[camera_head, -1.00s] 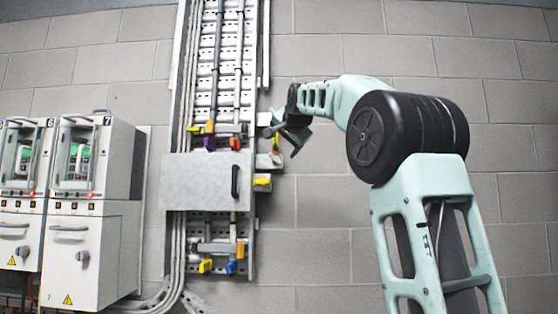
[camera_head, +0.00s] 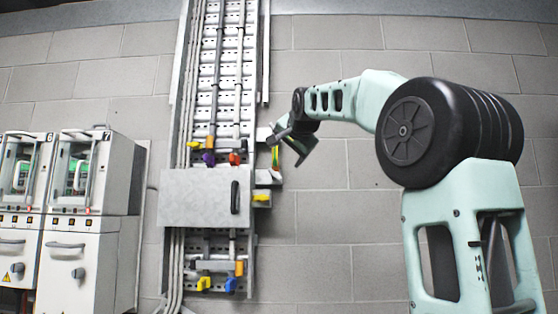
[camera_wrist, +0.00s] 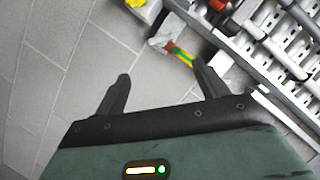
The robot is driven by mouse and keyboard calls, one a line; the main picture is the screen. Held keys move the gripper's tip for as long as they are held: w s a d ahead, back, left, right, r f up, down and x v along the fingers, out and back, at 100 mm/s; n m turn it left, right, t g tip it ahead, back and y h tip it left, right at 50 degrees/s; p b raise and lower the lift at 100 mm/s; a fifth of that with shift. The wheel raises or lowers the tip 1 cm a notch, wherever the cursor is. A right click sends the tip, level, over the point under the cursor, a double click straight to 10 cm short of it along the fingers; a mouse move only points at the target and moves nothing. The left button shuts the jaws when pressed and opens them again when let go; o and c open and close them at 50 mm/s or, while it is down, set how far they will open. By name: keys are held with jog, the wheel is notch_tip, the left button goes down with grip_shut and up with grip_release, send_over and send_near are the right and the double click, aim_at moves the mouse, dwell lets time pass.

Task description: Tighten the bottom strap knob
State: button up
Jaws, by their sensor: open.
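A short green-and-yellow strap (camera_head: 275,157) runs down the right side of the wall rack. In the wrist view the strap (camera_wrist: 182,54) lies just beyond my fingertips and ends at a grey metal piece (camera_wrist: 166,30). A yellow knob (camera_head: 261,197) sticks out below the strap, right of the grey cover plate; a yellow part also shows at the wrist view's top edge (camera_wrist: 136,3). I cannot tell for sure that this is the bottom strap knob. My gripper (camera_head: 288,142) is open and empty, right of the strap's upper part.
A grey cover plate with a black handle (camera_head: 200,198) stands out from the rack. Purple (camera_head: 208,158) and orange-red (camera_head: 235,158) knobs sit above it, yellow (camera_head: 204,284) and blue (camera_head: 231,286) ones below. White cabinets (camera_head: 90,180) stand at the left. The block wall (camera_head: 330,240) is bare at the right.

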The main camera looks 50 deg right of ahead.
jog(key=p, duration=1.1)
send_near(273, 178)
jog(key=x, duration=0.8)
jog(key=shift+w, duration=0.15)
jog(key=shift+w+d+f+p, duration=0.3)
jog(key=shift+w+p, duration=0.05)
jog(key=shift+w, duration=0.1)
